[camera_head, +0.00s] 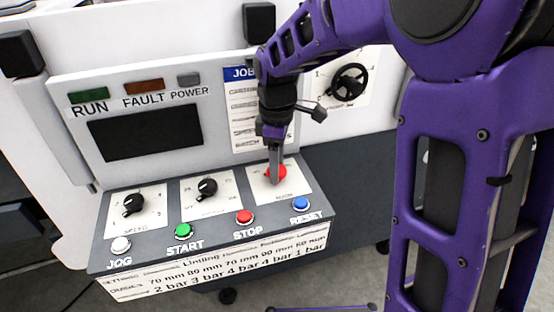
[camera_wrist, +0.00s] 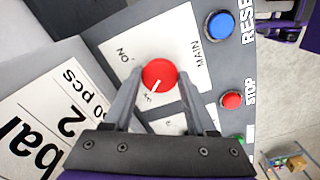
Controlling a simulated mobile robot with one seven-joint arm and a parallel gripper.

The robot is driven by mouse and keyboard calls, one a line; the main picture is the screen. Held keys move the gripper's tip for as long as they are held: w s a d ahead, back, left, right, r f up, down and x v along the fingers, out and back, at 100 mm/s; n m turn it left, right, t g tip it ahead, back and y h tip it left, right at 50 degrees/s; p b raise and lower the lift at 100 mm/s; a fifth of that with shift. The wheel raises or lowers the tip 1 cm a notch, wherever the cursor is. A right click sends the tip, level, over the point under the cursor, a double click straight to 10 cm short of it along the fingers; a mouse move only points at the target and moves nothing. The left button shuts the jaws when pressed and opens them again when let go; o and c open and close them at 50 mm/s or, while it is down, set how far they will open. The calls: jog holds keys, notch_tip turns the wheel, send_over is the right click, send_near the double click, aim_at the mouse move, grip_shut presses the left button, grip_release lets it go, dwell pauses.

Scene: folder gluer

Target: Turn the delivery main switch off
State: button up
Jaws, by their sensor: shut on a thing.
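The main switch is a red round knob (camera_head: 281,172) on a white plate at the right end of the sloped control panel. In the wrist view the red knob (camera_wrist: 159,73) sits between my two fingers, with "ON" printed to its upper left and "MAIN" to its right. Its white pointer line points down and left, towards a small label that I cannot read clearly. My gripper (camera_head: 275,179) reaches down from above and is shut on the knob. In the wrist view my gripper (camera_wrist: 160,78) has one finger on each side of it.
Blue reset (camera_head: 300,204), red stop (camera_head: 244,216), green start (camera_head: 183,230) and white jog (camera_head: 121,244) buttons line the panel's front. Two black knobs (camera_head: 207,188) (camera_head: 133,204) are to the left. A screen (camera_head: 145,139) and a black handwheel (camera_head: 349,82) are behind.

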jog(key=shift+r+n, duration=0.1)
jog(key=shift+n, duration=0.6)
jog(key=o, duration=1.4)
notch_tip(320, 180, up, 17)
jog(key=shift+r, duration=0.2)
